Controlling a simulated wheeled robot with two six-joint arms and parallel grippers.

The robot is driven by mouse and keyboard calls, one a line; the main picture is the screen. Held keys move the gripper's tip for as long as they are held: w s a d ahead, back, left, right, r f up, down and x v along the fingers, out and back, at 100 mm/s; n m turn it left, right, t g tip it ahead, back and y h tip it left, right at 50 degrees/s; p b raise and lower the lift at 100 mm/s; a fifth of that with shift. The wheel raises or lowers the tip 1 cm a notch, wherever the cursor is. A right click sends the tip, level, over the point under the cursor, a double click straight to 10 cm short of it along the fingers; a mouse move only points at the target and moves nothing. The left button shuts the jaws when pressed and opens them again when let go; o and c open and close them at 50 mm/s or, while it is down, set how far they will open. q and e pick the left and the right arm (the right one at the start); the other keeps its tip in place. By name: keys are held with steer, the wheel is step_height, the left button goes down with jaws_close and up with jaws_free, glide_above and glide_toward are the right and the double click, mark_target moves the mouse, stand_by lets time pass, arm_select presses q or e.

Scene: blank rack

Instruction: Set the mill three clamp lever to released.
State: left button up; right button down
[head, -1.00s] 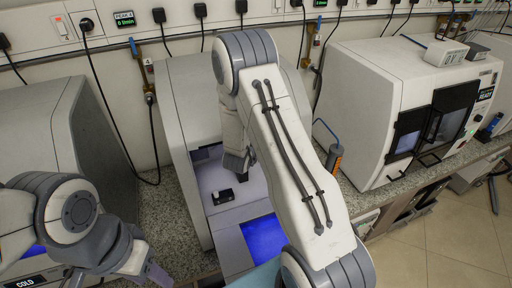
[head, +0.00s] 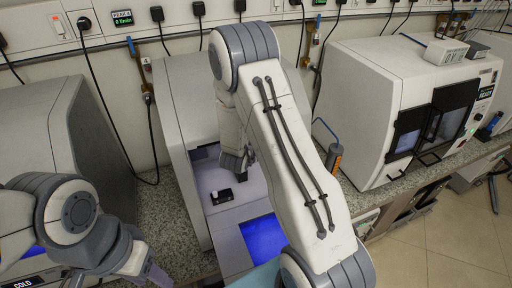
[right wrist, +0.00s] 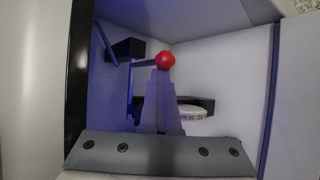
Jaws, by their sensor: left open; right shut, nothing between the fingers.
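The lever's red ball knob (right wrist: 165,60) shows in the right wrist view, with a thin arm running left from it toward a dark block (right wrist: 125,49). My right gripper (right wrist: 162,73) is shut and empty, its fingertips just below the knob in the picture; I cannot tell if they touch. A pale round blank (right wrist: 190,112) sits at a dark holder, partly hidden behind the fingers. In the head view my right gripper (head: 235,163) is inside the open middle machine (head: 175,105), and my arm hides the lever. My left gripper (head: 115,277) is open at the bottom left.
Another grey machine (head: 40,120) stands at left. The machine walls (right wrist: 225,70) close in around my right gripper. The speckled counter (head: 165,215) is bare between machines.

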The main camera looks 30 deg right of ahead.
steer(key=b+v, duration=0.1)
steer(key=v, duration=0.8)
steer(key=shift+a+f, duration=0.2)
